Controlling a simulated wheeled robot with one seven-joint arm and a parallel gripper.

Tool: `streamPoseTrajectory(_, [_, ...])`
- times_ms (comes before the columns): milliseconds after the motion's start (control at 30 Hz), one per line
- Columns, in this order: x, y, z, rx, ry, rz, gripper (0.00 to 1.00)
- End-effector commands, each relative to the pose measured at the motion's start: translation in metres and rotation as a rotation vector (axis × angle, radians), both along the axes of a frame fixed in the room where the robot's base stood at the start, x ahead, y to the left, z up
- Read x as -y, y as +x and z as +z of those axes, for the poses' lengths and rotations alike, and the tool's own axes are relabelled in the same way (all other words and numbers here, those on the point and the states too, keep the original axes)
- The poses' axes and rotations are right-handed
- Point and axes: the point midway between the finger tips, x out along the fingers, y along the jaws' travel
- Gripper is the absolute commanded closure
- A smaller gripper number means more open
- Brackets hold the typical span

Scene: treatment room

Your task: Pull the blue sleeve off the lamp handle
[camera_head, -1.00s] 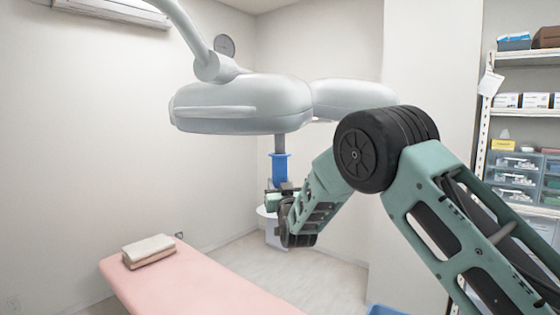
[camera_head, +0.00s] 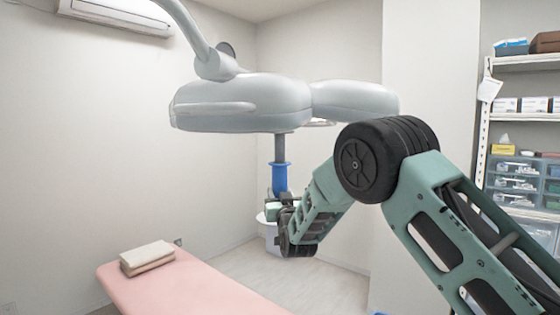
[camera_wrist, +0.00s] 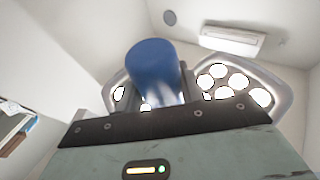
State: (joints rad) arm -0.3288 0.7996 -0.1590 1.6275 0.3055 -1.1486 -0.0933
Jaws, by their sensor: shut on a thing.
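The surgical lamp (camera_head: 240,103) hangs from its arm at upper centre, and its lit underside (camera_wrist: 278,92) shows in the wrist view. Its grey handle (camera_head: 280,146) points straight down from the near lamp head. The blue sleeve (camera_head: 280,178) is around the lower part of the handle, with bare handle showing above it. My gripper (camera_head: 280,197) is below the lamp, shut on the lower part of the sleeve. In the wrist view the sleeve (camera_wrist: 152,62) stands upright between the jaws. The handle's lower end is hidden inside the sleeve.
A pink treatment bed (camera_head: 185,285) with folded towels (camera_head: 147,257) is at lower left. A white rounded object (camera_head: 266,232) stands behind my gripper. Shelves with boxes and drawers (camera_head: 515,180) are at right. The floor between bed and wall is clear.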

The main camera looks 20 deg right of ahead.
Motion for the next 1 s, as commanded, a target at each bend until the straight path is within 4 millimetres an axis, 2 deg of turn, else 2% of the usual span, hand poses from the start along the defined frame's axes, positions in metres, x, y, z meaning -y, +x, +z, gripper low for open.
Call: streamPoseTrajectory(1000, [0.0,0.0,-0.039,0.0,0.0,0.0,0.87])
